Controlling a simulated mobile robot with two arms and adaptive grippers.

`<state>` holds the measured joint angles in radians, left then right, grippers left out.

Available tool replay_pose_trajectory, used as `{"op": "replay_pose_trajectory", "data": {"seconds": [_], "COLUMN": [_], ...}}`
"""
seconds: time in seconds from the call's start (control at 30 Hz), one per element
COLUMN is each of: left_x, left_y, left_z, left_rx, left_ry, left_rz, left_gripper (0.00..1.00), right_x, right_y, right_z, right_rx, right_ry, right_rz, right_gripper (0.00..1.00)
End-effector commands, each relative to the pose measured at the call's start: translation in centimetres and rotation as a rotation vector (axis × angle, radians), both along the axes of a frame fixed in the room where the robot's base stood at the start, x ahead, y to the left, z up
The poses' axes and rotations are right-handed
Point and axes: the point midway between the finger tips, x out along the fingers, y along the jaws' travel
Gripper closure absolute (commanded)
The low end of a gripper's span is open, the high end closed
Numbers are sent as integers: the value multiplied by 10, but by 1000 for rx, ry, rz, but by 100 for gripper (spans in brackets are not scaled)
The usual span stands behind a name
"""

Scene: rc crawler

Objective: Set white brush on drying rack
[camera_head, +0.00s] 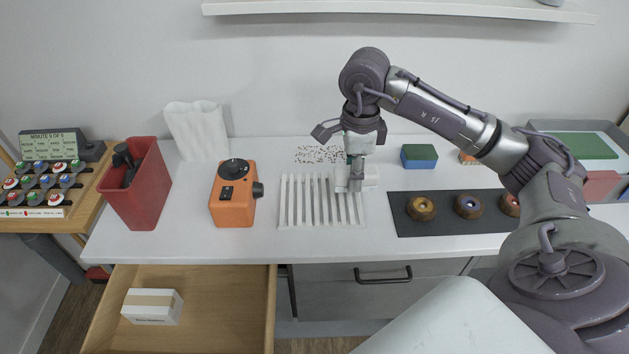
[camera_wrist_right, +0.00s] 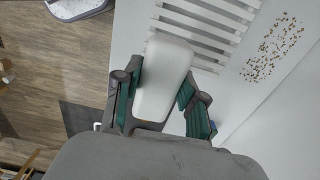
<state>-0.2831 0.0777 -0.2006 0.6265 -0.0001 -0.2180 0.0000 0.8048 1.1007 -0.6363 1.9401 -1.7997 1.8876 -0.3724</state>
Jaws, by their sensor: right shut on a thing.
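The white brush (camera_wrist_right: 166,78) is between the green-padded fingers of my right gripper (camera_wrist_right: 160,92) in the right wrist view. The gripper is shut on it. The drying rack (camera_head: 312,203) is a white slatted frame lying on the counter in the head view. My right gripper (camera_head: 355,182) points down at the rack's right end. The rack's slats (camera_wrist_right: 203,27) also show beyond the brush in the wrist view. In the head view the brush is mostly hidden by the gripper, and I cannot tell if it touches the rack. My left gripper is out of view.
An orange box with knobs (camera_head: 233,200) and a red bin (camera_head: 140,192) stand left of the rack. A dark mat (camera_head: 445,225) with round pieces lies right. Dark crumbs (camera_head: 320,154) and a blue-green sponge (camera_head: 419,157) lie behind. An open drawer (camera_head: 225,315) juts out below.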

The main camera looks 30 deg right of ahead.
Motion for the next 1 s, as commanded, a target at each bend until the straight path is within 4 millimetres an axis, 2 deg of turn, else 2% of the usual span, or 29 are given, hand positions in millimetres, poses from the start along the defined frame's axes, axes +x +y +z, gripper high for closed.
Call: {"op": "replay_pose_trajectory", "data": {"seconds": [0.1, 0.2, 0.4, 0.6, 0.67, 0.83, 1.0], "left_x": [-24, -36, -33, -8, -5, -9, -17], "left_y": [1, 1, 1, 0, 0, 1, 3], "left_z": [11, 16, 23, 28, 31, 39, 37], "left_rx": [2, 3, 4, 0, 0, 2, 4], "left_ry": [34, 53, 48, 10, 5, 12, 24], "left_rz": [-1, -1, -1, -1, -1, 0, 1], "left_gripper": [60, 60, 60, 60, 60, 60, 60], "right_x": [28, 49, 78, 84, 84, 84, 84], "right_y": [11, 18, 26, 27, 27, 27, 27], "right_z": [-13, -27, -47, -58, -65, -89, -93], "right_rx": [6, 5, 2, 0, -1, 1, -1], "right_ry": [2, 0, 0, 1, 3, 2, -2], "right_rz": [0, 0, 0, 1, 0, 1, 1], "right_gripper": [97, 97, 97, 97, 97, 97, 97]}}
